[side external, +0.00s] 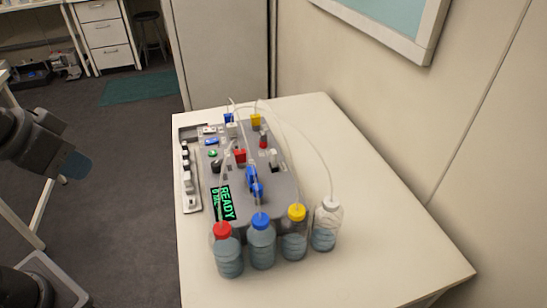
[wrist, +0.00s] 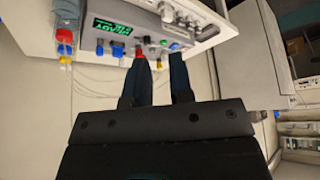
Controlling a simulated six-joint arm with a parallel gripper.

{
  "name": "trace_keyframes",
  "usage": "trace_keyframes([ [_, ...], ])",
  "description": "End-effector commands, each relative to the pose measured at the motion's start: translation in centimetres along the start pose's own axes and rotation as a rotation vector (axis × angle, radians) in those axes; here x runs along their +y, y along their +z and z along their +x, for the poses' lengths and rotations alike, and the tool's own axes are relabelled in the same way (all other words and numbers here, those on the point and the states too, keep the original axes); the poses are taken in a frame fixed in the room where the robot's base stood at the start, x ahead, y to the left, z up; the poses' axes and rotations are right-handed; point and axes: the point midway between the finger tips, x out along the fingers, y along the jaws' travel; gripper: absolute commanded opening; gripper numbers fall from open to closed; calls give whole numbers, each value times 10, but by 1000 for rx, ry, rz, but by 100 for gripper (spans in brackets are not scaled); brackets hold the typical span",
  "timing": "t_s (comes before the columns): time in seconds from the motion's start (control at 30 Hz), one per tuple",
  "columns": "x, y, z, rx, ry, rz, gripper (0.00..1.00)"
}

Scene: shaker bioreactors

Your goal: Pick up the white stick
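No single item is clearly a loose white stick. Several small white pieces (side external: 187,178) sit in a narrow grey tray (side external: 194,206) along the left side of the bioreactor unit. White pieces also show at the unit's edge in the wrist view (wrist: 167,12). A white clip-like piece (side external: 273,157) stands on the unit's top. My gripper (wrist: 160,62) is open, its two dark fingers apart with nothing between them. In the side view, my gripper (side external: 76,163) is at the far left, off the table and well apart from the tray.
The grey unit (side external: 233,170) has a green READY display, coloured connectors and looping clear tubes. Bottles with red (side external: 229,258), blue (side external: 262,250), yellow (side external: 294,243) and white (side external: 326,228) caps stand at its front. The white table (side external: 375,220) is clear on the right, beside a wall.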

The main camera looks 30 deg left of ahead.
Motion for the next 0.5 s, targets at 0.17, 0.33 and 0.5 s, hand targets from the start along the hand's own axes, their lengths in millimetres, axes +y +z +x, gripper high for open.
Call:
trace_keyframes([
  [0.17,0,0,0,0,0,0,38],
  [0.33,0,0,0,0,0,0,43],
  [0.5,1,-7,-2,-6,0,-9,43],
])
